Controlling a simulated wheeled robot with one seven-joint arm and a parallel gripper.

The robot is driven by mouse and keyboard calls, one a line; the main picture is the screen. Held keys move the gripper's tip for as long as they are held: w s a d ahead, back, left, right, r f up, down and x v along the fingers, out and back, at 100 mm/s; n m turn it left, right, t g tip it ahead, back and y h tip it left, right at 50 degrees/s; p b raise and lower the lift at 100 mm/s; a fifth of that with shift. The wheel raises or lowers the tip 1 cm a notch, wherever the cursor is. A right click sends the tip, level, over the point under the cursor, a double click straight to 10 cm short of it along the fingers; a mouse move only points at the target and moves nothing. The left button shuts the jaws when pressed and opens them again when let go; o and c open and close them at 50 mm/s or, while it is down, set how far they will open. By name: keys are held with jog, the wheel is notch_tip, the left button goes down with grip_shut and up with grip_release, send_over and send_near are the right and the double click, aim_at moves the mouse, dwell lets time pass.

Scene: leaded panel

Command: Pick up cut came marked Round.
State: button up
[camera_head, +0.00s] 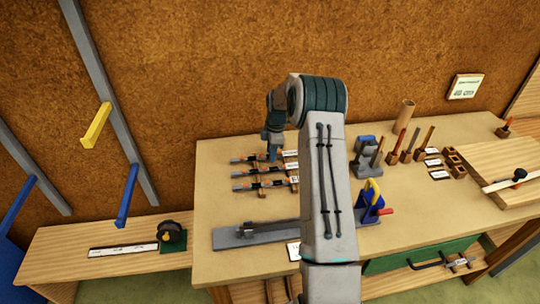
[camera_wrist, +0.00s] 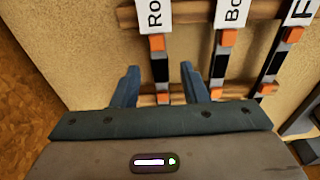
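The came marked "Ro", the rest of its label cut off, is a thin dark strip (camera_wrist: 160,72) with orange bands, leftmost of three in the wrist view. It lies across wooden rails. In the head view it appears to be the farthest of three strips (camera_head: 243,159), partly hidden by my gripper (camera_head: 272,153). My gripper is open in the wrist view (camera_wrist: 160,68), one blue finger on each side of this strip. Gaps show between strip and both fingers. I cannot tell the fingers' exact height over it.
A second came, marked "Bo" (camera_wrist: 220,64), lies close to the right finger, with a third (camera_wrist: 271,65) beyond. The brown back wall (camera_head: 220,60) rises behind the bench (camera_head: 235,213). A grey plate (camera_head: 235,238) lies nearer; tools (camera_head: 392,155) stand right.

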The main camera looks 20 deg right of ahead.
grip_shut()
jog(key=shift+r, duration=0.1)
